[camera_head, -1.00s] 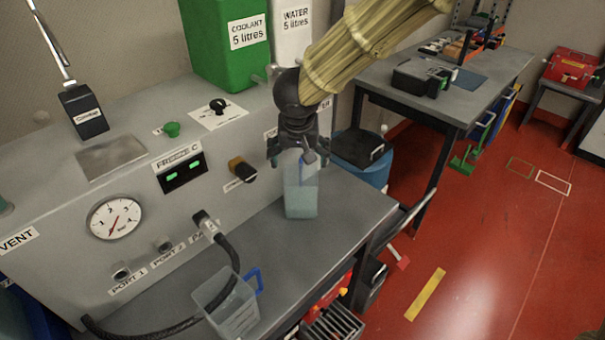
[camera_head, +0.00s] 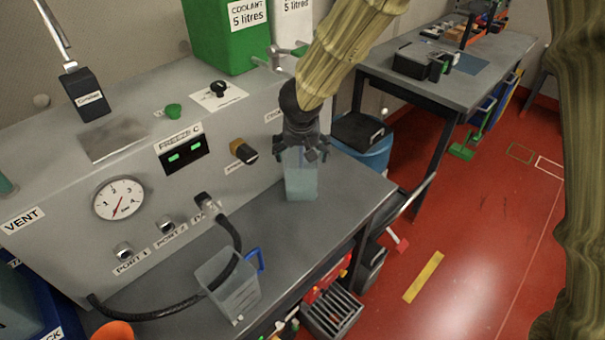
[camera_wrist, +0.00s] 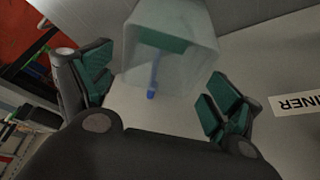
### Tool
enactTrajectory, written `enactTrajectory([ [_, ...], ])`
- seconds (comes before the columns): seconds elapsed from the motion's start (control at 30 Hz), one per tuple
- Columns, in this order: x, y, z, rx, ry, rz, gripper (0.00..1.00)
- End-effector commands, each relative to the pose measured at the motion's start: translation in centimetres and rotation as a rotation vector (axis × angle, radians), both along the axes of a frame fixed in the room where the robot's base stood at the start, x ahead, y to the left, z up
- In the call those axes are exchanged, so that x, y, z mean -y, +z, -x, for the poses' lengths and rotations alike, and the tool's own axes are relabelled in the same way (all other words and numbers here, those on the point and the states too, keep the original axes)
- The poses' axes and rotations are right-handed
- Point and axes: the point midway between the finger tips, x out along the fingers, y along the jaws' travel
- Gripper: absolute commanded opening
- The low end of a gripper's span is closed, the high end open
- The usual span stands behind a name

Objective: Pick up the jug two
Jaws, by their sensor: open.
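A clear jug (camera_head: 301,184) with pale blue liquid stands upright on the grey bench, near its right back part. My gripper (camera_head: 302,156) is open at the top of this jug, with fingers spread around its upper part. In the wrist view the translucent jug (camera_wrist: 172,50) shows between and beyond the open finger pads, with a blue strip inside its outline. A second clear jug (camera_head: 236,292) with a blue handle stands at the front of the bench, a black hose crossing it. I cannot tell from the pictures which jug is number two.
The grey panel (camera_head: 75,225) with gauge (camera_head: 118,198), knobs and ports rises behind the bench. A green coolant container (camera_head: 225,40) and a white water container (camera_head: 291,20) stand on top. The bench (camera_head: 340,207) is clear right of the jug. A black hose (camera_head: 150,316) lies at the front left.

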Motion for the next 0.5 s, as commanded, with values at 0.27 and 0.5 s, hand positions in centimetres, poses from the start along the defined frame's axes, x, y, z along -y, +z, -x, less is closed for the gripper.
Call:
enactTrajectory([
  [0.27, 0.0, -2.4, -1.1, -0.004, 0.002, 0.002, 0.91],
  [0.5, 0.0, -3.2, -1.5, -0.002, 0.001, -0.001, 0.91],
])
